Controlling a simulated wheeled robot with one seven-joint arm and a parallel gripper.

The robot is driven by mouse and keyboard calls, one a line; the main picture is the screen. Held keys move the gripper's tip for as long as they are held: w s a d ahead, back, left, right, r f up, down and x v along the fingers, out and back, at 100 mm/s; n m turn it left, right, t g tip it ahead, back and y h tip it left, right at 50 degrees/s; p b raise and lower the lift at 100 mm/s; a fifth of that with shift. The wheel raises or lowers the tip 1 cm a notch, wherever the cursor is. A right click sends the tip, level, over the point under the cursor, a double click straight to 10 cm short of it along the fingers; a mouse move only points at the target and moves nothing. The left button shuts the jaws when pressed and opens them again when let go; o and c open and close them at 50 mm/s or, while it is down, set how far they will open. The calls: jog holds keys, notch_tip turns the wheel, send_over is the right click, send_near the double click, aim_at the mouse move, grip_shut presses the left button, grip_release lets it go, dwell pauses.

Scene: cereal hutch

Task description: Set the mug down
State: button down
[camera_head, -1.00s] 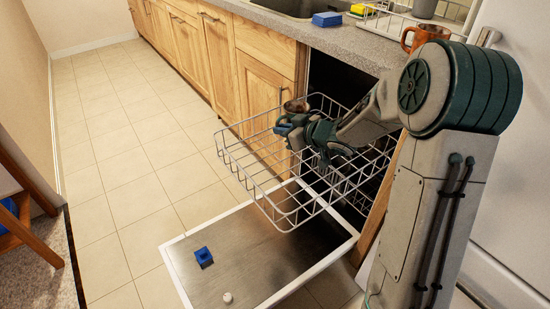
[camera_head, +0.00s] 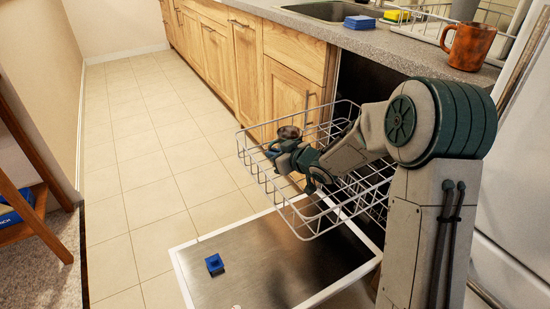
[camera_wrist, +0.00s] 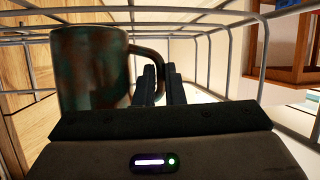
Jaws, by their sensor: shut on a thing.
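A dark, mottled brown-green mug (camera_head: 289,132) is in my gripper (camera_head: 277,150), inside the left part of the pulled-out wire rack (camera_head: 246,150). In the wrist view the mug (camera_wrist: 92,70) stands at the left with its handle at its right side. My gripper's dark fingers (camera_wrist: 158,84) are shut on the handle. The mug looks about upright, with its opening up. Its base is hidden, so I cannot tell if it touches the rack wires.
The open dishwasher door (camera_head: 262,262) lies below the rack, with a blue block (camera_head: 214,264) on it. Wooden cabinets (camera_head: 235,65) stand behind.

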jog(key=c, duration=1.5)
grip_release()
jog(key=shift+r, duration=0.1)
jog(key=p+v, duration=0.2)
jog(key=v, duration=0.4)
jog(key=shift+d+r+p, duration=0.1)
jog(key=shift+p, duration=0.3)
jog(key=shift+s+d+r, duration=0.15)
jog(key=shift+s+d, duration=0.3)
jog(key=shift+s, duration=0.1)
